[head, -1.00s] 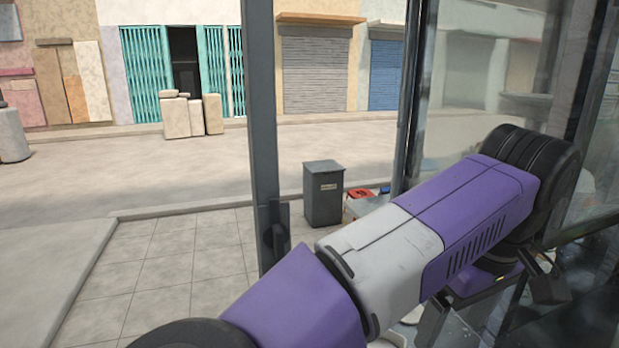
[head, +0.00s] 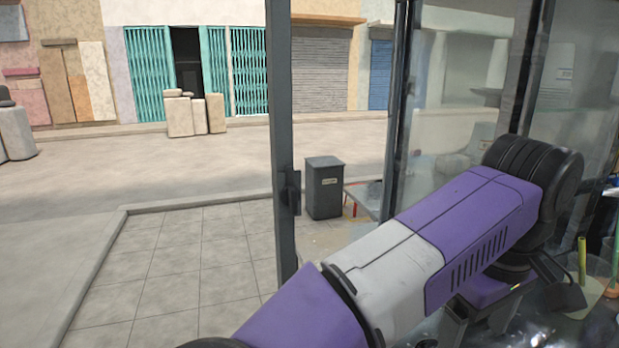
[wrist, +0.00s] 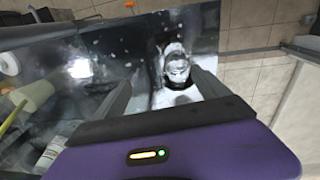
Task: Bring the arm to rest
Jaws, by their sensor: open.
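My arm, purple and white with black joints, crosses the right half of the head view, bent at a black joint on the right. Below that joint is a short purple wrist part; the gripper's jaws there are partly cut off by the picture's lower edge. In the wrist view, my gripper (wrist: 162,84) has its two grey fingers well apart. They are over a shiny dark metal surface (wrist: 105,65) with pale specks. A bright, rounded shape shows between the fingers; I cannot tell whether it is an object or a reflection. I see nothing gripped.
A grey post (head: 281,130) and glass panels (head: 455,110) stand close by my arm. A grey bin (head: 324,188) stands on the tiled pavement. Green-yellow canes (head: 582,262) and a container (head: 592,290) are at the right, near my wrist. Open pavement and road lie left.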

